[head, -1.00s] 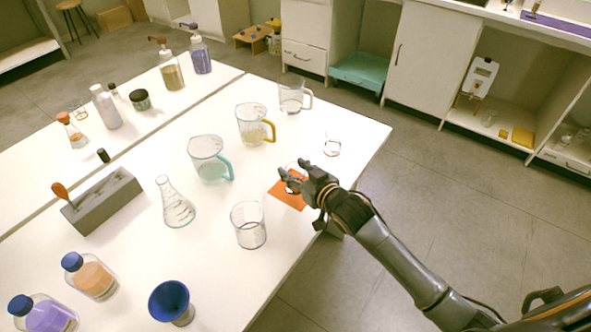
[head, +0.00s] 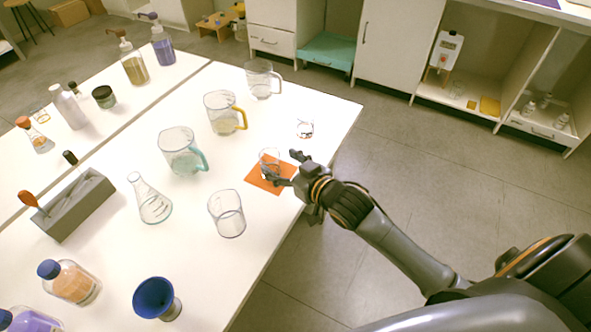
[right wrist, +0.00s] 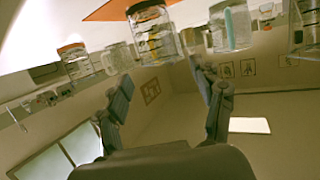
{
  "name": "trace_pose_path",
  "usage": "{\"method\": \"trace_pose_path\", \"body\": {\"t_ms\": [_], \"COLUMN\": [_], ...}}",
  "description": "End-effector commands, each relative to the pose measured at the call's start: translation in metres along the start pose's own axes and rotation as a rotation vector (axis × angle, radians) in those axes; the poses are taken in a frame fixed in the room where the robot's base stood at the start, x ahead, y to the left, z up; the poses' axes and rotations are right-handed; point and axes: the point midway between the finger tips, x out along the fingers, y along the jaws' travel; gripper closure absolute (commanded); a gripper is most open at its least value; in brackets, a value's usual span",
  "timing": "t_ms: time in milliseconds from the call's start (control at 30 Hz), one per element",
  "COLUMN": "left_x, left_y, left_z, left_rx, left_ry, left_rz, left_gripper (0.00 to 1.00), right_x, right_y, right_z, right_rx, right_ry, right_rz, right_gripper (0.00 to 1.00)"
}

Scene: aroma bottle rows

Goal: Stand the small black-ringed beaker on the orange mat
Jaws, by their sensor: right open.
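The small clear beaker (head: 268,158) stands upright on the orange mat (head: 262,185) near the table's right edge. In the right wrist view the beaker (right wrist: 154,32) shows a black ring and sits against the orange mat (right wrist: 108,12), just beyond my fingertips. My right gripper (head: 284,166) is open and empty, with its fingers spread at the beaker's right side. It also shows open in the right wrist view (right wrist: 166,78). Part of the beaker's lower side is hidden by a finger. My left gripper is not in view.
Another small beaker (head: 304,130) stands behind the mat. A larger clear beaker (head: 227,216), a conical flask (head: 152,203), a teal-handled jug (head: 178,153) and a yellow-handled jug (head: 221,115) stand to the left. The table's right edge lies under my right wrist.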

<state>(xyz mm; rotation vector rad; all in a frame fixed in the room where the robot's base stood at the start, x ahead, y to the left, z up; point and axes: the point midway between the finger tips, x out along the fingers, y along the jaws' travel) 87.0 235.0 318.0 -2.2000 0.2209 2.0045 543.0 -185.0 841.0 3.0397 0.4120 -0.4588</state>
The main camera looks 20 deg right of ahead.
Motion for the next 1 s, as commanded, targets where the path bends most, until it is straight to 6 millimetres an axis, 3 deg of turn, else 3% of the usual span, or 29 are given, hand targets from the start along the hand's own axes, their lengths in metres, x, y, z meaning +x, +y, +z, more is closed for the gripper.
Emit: {"method": "trace_pose_path", "body": {"t_ms": [100, 333, 1000], "left_x": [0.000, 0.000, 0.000], "left_y": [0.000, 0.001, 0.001], "left_z": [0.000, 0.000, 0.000], "left_rx": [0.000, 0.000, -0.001], "left_ry": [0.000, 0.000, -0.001], "left_rz": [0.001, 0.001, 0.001], "left_gripper": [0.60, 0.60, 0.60], "right_x": [-0.026, -0.055, -0.061], "right_y": [0.000, 0.000, 0.000], "right_z": [0.001, 0.000, -0.001], "right_rx": [0.000, 0.000, 0.000], "right_ry": [-0.001, 0.000, 0.001], "right_rz": [-0.001, 0.000, 0.000], "right_gripper": [0.33, 0.33, 0.33]}}
